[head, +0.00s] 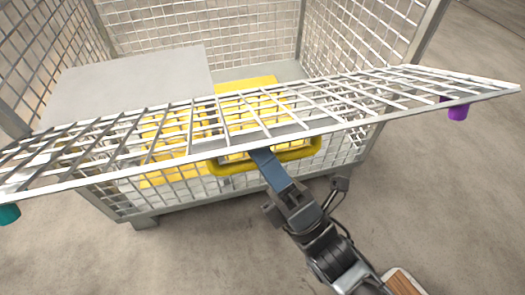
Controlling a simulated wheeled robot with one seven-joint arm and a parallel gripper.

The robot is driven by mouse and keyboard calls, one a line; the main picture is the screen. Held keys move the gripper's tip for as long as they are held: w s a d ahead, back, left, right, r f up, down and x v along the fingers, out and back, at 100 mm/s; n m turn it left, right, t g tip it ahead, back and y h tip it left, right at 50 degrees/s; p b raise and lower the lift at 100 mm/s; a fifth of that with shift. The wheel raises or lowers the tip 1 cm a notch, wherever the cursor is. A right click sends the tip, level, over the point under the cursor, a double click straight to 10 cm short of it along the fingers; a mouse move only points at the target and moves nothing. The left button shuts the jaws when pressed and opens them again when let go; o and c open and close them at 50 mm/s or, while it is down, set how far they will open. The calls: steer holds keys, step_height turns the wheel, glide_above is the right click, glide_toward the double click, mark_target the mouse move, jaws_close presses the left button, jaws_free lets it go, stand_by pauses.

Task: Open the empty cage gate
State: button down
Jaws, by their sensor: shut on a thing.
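The wire mesh cage (330,50) stands on the floor with its top open. Its gate (340,100), a grey-framed mesh panel, is tilted far outward toward me and lies close to level across the front. A yellow bar handle (305,153) is fixed along the gate's near edge. My gripper (262,155) is shut on the handle near its middle; the fingertips are partly hidden at the bar. A purple knob (458,112) hangs at the gate's right end and a teal knob (8,213) at its left end.
A flat grey panel (140,80) lies inside the cage at the left. Yellow surfaces (250,85) show beside it and through the gate mesh. Bare concrete floor (440,200) is clear at the right and in front. The cage's lower front wall stands just behind my gripper.

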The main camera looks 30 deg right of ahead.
steer(key=shift+s+f+b, duration=0.15)
steer(key=shift+f+b, duration=0.3)
steer(key=shift+f, duration=0.25)
steer(key=shift+s+f+b, duration=0.1)
steer(key=shift+f+b, duration=0.3)
steer(key=shift+f, duration=0.3)
steer(key=shift+a, duration=0.1)
steer(key=c, duration=1.1)
jaws_free()
steer(key=shift+o, duration=0.2)
steer(key=shift+r, duration=0.1)
steer(key=v, duration=0.8)
steer(key=shift+p, duration=0.4)
